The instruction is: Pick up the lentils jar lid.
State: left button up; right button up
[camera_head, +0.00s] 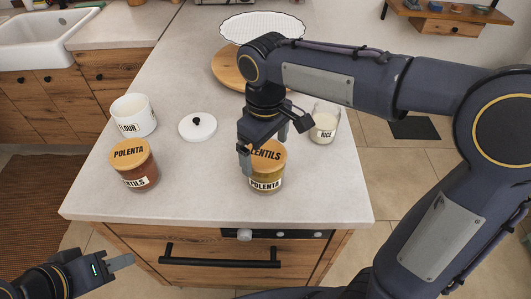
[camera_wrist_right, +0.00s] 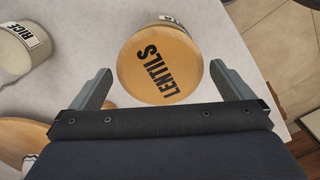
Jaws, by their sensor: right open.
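The round wooden lid marked LENTILS (camera_head: 271,154) sits on a glass jar labelled POLENTA (camera_head: 265,183) near the counter's front edge. The lid also shows in the right wrist view (camera_wrist_right: 150,60), with the jar mostly hidden beneath it. My right gripper (camera_head: 264,147) is open over this lid and partly covers it. In the right wrist view its fingers (camera_wrist_right: 160,78) stand apart on either side of the lid's near part, with visible gaps. My left gripper (camera_head: 122,262) is low at the left, in front of the counter; its finger opening is unclear.
A reddish jar labelled LENTILS (camera_head: 142,178) wears a POLENTA lid (camera_head: 129,153). An uncapped white FLOUR jar (camera_head: 134,118) and a white lid with a black knob (camera_head: 197,127) stand behind. A RICE jar (camera_head: 325,125) is at right. A wooden board (camera_head: 228,68) is further back.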

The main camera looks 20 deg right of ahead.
jog(key=c, duration=0.8)
jog(key=shift+c, duration=0.2)
jog(key=shift+r, duration=0.1)
